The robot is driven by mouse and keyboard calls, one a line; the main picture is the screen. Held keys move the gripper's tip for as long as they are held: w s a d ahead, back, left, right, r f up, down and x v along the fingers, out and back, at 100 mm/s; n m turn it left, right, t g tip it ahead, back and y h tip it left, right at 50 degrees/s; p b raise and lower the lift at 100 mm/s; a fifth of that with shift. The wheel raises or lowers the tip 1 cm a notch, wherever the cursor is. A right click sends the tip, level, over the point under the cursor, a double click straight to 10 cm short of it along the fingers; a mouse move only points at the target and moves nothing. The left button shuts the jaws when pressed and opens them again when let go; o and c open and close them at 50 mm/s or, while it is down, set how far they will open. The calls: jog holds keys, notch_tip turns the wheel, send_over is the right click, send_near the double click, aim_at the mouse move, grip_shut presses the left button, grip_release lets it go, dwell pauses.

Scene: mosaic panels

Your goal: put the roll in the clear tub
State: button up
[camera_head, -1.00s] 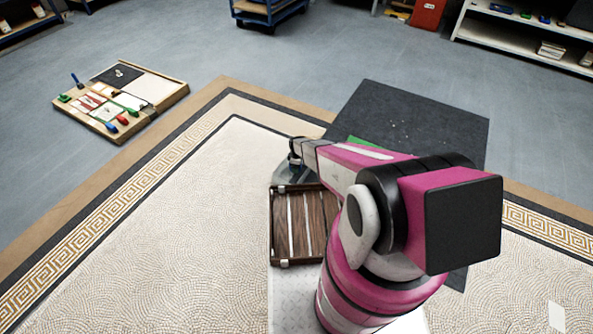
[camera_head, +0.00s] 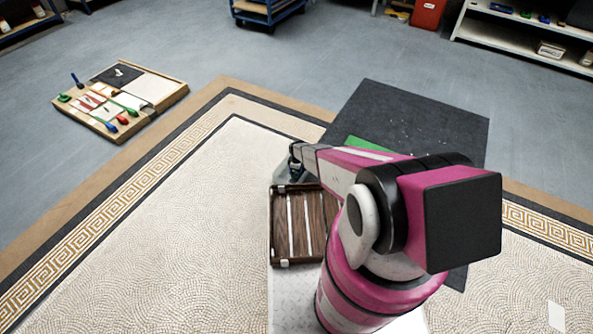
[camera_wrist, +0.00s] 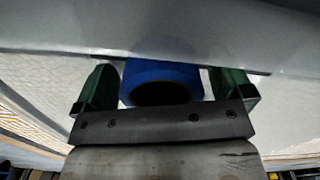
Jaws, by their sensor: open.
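A blue roll (camera_wrist: 160,72) with a dark hollow middle is in the wrist view. It lies between the two green fingers of my gripper (camera_wrist: 163,88). The fingers are open, and a narrow light gap shows on each side of the roll. In the head view my gripper (camera_head: 295,163) is small and mostly hidden by my arm, just beyond the wooden slatted crate. A greyish see-through patch (camera_head: 283,172) beside it may be the clear tub; its shape is largely hidden. The roll cannot be made out in the head view.
The wooden slatted crate (camera_head: 287,225) stands just in front of my gripper. A dark mat (camera_head: 430,125) with a partly hidden green thing (camera_head: 368,143) lies behind my arm. A board with tools (camera_head: 120,100) is on the floor at the left. The patterned floor between is clear.

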jog(key=shift+r, duration=0.1)
notch_tip(320, 180, up, 12)
jog(key=s+d+r+m, duration=0.4)
jog(key=s+r, duration=0.4)
jog(key=r, duration=0.6)
jog(key=s+d+r+m, duration=0.4)
jog(key=s+r+m, duration=0.2)
jog(key=r, duration=0.8)
jog(key=s+d+r+m, duration=0.4)
jog(key=s+r, duration=0.7)
jog(key=r, duration=0.3)
jog(key=shift+m, duration=0.4)
jog(key=shift+d+f, duration=0.1)
